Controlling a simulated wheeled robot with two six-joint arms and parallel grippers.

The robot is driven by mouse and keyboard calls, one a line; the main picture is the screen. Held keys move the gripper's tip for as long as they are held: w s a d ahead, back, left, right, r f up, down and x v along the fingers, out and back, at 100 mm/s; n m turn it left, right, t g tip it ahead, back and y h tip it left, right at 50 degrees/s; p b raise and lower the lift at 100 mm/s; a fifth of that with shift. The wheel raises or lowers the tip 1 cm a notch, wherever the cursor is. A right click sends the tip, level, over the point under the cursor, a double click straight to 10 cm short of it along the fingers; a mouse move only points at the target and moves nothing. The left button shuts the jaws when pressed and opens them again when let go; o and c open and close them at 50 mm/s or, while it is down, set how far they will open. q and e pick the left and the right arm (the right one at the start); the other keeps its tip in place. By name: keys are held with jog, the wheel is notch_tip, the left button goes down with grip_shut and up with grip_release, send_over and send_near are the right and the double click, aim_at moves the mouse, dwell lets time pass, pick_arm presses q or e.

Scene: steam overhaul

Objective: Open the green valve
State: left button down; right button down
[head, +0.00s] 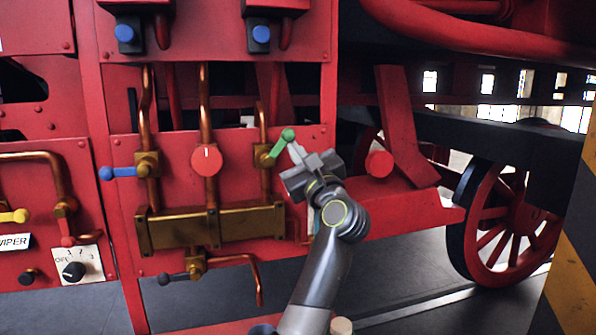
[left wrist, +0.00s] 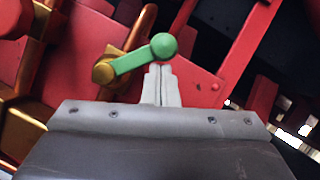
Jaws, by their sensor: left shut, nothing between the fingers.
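The green valve handle (head: 281,143) points up and to the right from its brass valve body (head: 264,156) on the red panel. It ends in a round green knob. In the left wrist view the green handle (left wrist: 145,54) runs from the brass body (left wrist: 105,70) on the left to the knob above my fingertips. My left gripper (head: 294,150) is shut and empty, its fingertips just below the knob. In the left wrist view my left gripper (left wrist: 160,70) appears to touch or nearly touch the knob's underside; I cannot tell which. My right gripper is not in view.
A blue-handled valve (head: 118,173) and a red round knob (head: 206,160) sit left of the green valve. Copper pipes and a brass block (head: 210,226) are close by. A red cylinder (head: 379,164) and a spoked wheel (head: 508,225) stand to the right.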

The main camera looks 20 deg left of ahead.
aim_at(285, 140)
pick_arm(q)
jog(key=n+g, duration=0.1)
jog(key=n, duration=0.1)
jog(key=r+n+g, duration=0.1)
jog(key=n, duration=0.1)
jog(key=a+r+n+g+y, duration=0.1)
jog(key=n, duration=0.1)
jog(key=shift+s, duration=0.35)
jog(key=shift+s+a+r+n+g, duration=0.15)
jog(key=shift+r+n+g, duration=0.15)
jog(key=shift+n, duration=0.5)
jog(key=shift+s+a, duration=0.1)
jog(key=shift+a, duration=0.05)
jog(key=shift+s+a+r, duration=0.1)
jog(key=shift+a+r, duration=0.05)
